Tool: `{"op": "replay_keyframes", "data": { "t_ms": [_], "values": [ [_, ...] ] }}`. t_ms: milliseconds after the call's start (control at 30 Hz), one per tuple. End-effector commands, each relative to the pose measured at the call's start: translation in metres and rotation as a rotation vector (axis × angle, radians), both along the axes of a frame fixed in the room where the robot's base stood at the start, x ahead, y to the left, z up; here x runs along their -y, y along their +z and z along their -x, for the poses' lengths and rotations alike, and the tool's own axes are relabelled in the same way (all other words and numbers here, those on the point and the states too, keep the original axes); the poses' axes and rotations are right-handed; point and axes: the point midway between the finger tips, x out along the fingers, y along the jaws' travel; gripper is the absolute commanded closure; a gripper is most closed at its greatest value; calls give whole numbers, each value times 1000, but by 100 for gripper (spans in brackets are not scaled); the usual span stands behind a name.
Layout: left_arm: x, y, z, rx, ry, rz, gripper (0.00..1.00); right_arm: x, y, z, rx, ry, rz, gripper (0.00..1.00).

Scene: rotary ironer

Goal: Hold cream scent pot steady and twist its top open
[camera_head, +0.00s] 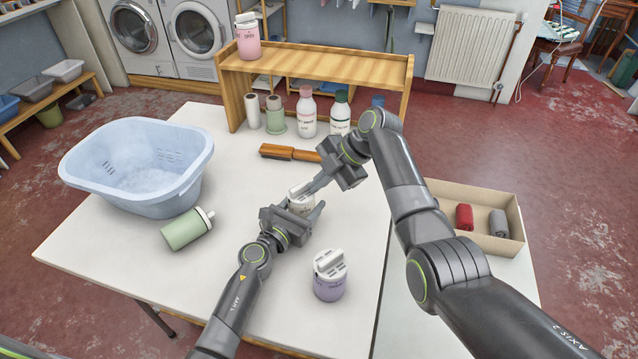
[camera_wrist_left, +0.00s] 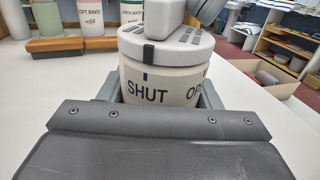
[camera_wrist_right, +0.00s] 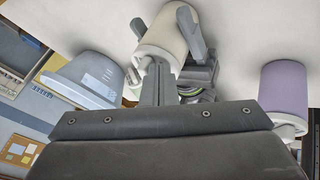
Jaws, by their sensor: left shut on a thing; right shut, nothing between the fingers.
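The cream scent pot (camera_head: 300,202) stands upright on the white table, partly hidden by my grippers. In the left wrist view its body (camera_wrist_left: 165,84) reads SHUT and part of OP; the dark mark on the pale grey lid (camera_wrist_left: 188,48) sits above the tick at SHUT. A raised bar (camera_wrist_left: 157,18) crosses the lid. My left gripper (camera_head: 303,209) is shut around the pot's body. My right gripper (camera_head: 314,188) is shut and empty, its fingertips by the lid; it shows beside the bar in the left wrist view (camera_wrist_left: 208,12). I cannot tell whether it touches the bar.
A lilac pot (camera_head: 329,284) stands at the front, a green bottle (camera_head: 186,230) lies left, and a blue basket (camera_head: 140,185) sits behind it. A wooden brush (camera_head: 290,153), several bottles and a wooden shelf (camera_head: 310,68) with a pink pot (camera_head: 248,41) are behind. A box (camera_head: 478,240) is right.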

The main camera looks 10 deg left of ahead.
Motion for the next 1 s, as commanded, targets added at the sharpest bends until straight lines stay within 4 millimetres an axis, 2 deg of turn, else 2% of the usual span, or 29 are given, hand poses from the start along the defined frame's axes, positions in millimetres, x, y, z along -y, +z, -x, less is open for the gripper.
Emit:
{"op": "replay_keyframes", "data": {
  "t_ms": [400, 1000],
  "values": [
    [0, 0, 0, 0, -1, 0, 66, -1, 1, -7, 0, 129, -1, 100],
    [0, 0, 0, 0, -1, 0, 66, -6, 1, -16, 1, 132, -3, 100]
  ]
}}
